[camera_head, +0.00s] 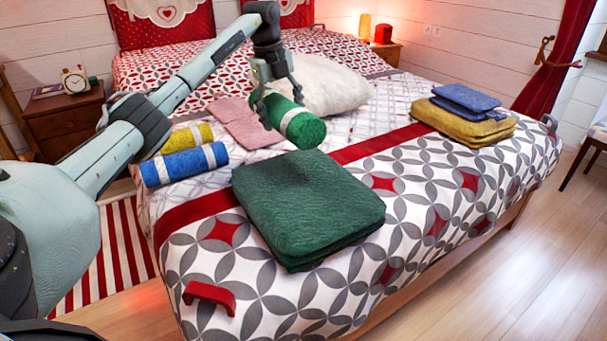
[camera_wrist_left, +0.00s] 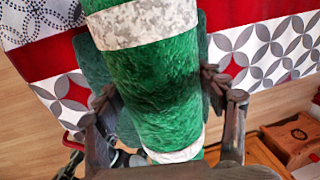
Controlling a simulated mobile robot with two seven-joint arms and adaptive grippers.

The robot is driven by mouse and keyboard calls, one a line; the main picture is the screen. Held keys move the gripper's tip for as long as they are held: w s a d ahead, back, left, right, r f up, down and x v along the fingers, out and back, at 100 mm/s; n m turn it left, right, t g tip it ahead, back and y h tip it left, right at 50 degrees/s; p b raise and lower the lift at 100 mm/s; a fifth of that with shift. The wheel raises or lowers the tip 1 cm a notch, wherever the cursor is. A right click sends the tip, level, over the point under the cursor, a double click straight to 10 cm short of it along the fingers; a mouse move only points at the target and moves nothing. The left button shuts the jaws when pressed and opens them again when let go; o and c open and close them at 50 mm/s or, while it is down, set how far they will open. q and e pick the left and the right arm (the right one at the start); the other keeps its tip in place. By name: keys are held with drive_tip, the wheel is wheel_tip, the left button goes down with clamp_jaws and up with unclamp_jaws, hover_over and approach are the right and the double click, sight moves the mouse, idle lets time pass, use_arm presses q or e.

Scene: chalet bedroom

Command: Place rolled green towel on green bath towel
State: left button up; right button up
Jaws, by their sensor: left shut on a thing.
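The rolled green towel (camera_head: 301,127), with white bands, is held in the air over the bed, just beyond the far edge of the folded green bath towel (camera_head: 305,212) in the head view. My left gripper (camera_head: 276,98) is shut on the roll. In the left wrist view the rolled towel (camera_wrist_left: 150,70) fills the middle, with the fingers of my left gripper (camera_wrist_left: 160,95) on either side. Parts of the dark green bath towel (camera_wrist_left: 93,65) show behind it. The bath towel lies flat and its top is bare. My right gripper is not in view.
Blue (camera_head: 185,164) and yellow (camera_head: 187,138) rolls lie at the bed's left, near a folded pink towel (camera_head: 240,122). A white pillow (camera_head: 325,85) is behind my gripper. Folded yellow (camera_head: 462,124) and blue (camera_head: 466,97) towels are stacked at the right. A red handle (camera_head: 210,295) is at the front edge.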

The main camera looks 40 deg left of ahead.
sight(294, 125)
use_arm(q)
drive_tip(key=s+d+f, duration=0.1)
drive_tip(key=d+f, duration=0.1)
drive_tip(key=d, duration=0.1)
drive_tip(key=s+d+f, duration=0.2)
drive_tip(key=d, duration=0.1)
drive_tip(key=s+d+f, duration=0.2)
drive_tip(key=d, duration=0.1)
drive_tip(key=shift+d+f, duration=0.1)
drive_tip(key=shift+d, duration=0.15)
drive_tip(key=shift+f, duration=2.05)
drive_tip(key=o, duration=0.8)
drive_tip(key=shift+f, duration=0.15)
drive_tip(key=o, duration=0.5)
drive_tip(key=r, duration=0.4)
drive_tip(key=s+r, duration=0.1)
drive_tip(key=r, duration=0.7)
drive_tip(key=shift+s+a+r, duration=0.1)
drive_tip(key=shift+s+a, duration=0.25)
drive_tip(key=shift+s, duration=0.05)
